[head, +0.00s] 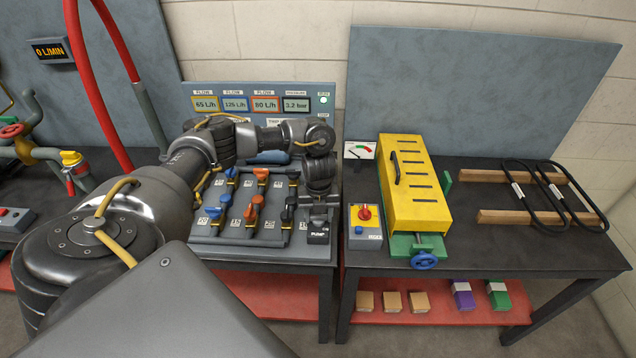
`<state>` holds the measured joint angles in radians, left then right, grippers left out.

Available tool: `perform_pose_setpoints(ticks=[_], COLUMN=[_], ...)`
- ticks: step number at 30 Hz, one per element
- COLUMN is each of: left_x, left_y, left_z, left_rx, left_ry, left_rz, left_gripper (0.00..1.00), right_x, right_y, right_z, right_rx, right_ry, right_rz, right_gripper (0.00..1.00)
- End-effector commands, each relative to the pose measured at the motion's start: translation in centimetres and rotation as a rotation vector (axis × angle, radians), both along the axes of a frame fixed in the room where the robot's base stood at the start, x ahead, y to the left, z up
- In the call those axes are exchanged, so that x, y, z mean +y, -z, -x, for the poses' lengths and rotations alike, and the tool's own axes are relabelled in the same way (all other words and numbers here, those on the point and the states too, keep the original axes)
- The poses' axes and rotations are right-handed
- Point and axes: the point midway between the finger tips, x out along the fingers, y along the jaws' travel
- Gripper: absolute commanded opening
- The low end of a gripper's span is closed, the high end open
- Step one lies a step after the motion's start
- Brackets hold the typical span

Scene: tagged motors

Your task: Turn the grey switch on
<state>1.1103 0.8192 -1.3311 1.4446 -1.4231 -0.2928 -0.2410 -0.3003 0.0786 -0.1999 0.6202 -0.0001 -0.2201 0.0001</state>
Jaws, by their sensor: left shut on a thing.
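A dark grey switch (318,231) labelled PUMP sits at the front right corner of the grey valve panel (232,243). My left gripper (319,206) points down at this switch from above and is shut on it. The gripper's body hides the switch's upper part and the exact contact, so I cannot tell the switch's position. My right gripper is out of view.
Orange, blue and black valve handles (252,209) crowd the panel beside my gripper. Flow displays (235,103) and a lit green lamp (323,100) stand behind. To the right are a box with a red knob (365,212) and a yellow machine (415,190).

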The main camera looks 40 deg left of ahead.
Motion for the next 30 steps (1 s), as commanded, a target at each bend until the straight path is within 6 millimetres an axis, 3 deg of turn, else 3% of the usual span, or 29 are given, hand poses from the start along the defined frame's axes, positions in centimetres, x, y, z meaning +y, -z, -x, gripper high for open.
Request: perform_pose_setpoints(ticks=[9, 25, 26, 30], left_x=[-0.05, -0.06, -0.06, -0.05], left_y=[0.16, 0.13, 0.13, 0.10], left_z=[0.14, 0.19, 0.19, 0.14], left_rx=[0.004, 0.006, 0.006, 0.003], left_ry=[0.111, 0.133, 0.133, 0.131], left_rz=[0.001, 0.001, 0.001, 0.001], left_gripper=[0.26, 0.26, 0.52, 0.70], right_x=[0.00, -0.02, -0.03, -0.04], right_y=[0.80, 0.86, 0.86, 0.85], right_z=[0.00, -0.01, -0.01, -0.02], right_rx=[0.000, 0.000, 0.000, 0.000], right_ry=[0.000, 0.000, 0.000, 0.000], right_rz=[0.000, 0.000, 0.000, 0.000], right_gripper=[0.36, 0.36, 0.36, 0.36])
